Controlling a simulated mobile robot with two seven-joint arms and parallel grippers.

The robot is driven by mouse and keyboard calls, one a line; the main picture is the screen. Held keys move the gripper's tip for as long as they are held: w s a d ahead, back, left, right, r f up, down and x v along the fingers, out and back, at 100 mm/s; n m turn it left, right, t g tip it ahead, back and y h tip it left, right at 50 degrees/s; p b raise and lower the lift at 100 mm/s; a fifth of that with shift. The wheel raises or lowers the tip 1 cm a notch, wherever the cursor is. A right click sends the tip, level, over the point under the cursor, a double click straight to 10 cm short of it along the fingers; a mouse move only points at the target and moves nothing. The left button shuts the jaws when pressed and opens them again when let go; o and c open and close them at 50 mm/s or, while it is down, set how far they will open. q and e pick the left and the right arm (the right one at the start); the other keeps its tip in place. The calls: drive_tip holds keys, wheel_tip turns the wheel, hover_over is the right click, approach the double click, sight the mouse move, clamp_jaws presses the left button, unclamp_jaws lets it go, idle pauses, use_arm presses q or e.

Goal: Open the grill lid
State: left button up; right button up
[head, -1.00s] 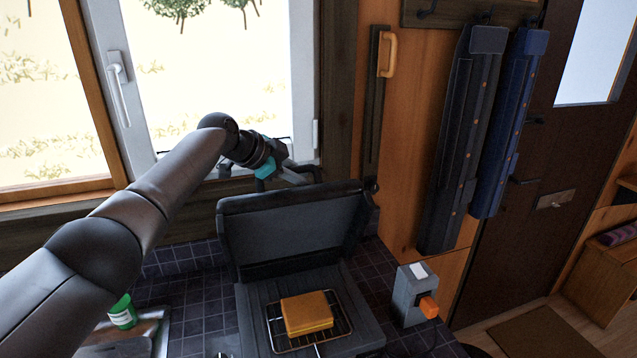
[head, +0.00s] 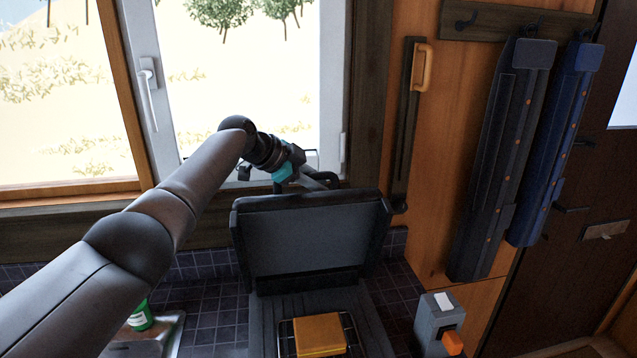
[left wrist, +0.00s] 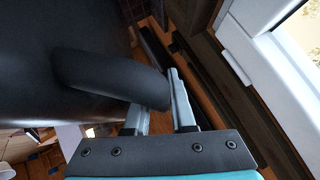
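The grill (head: 268,312) stands on the tiled counter at the bottom middle of the head view. Its dark lid (head: 312,240) stands raised, roughly upright, with its inner face toward me. My left gripper (head: 308,180) is behind the lid's top edge, at the lid handle (head: 328,180). In the left wrist view, the curved dark handle (left wrist: 110,78) reaches to the two fingers (left wrist: 160,108). They stand a little apart and appear shut on it, though the handle hides part of one finger. My right gripper is not in view.
A grey box with an orange knob (head: 437,325) stands to the right. A green-labelled container (head: 141,316) is at left. The window (head: 215,80) is close behind my left arm.

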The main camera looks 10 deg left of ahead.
use_arm(q)
drive_tip(key=shift+o, duration=0.8)
drive_tip(key=shift+f, duration=0.3)
drive_tip(key=shift+r, duration=0.2)
drive_tip(key=b+v, duration=0.2)
drive_tip(key=v, duration=1.3)
drive_tip(key=shift+a, duration=0.1)
drive_tip(key=shift+f, duration=0.1)
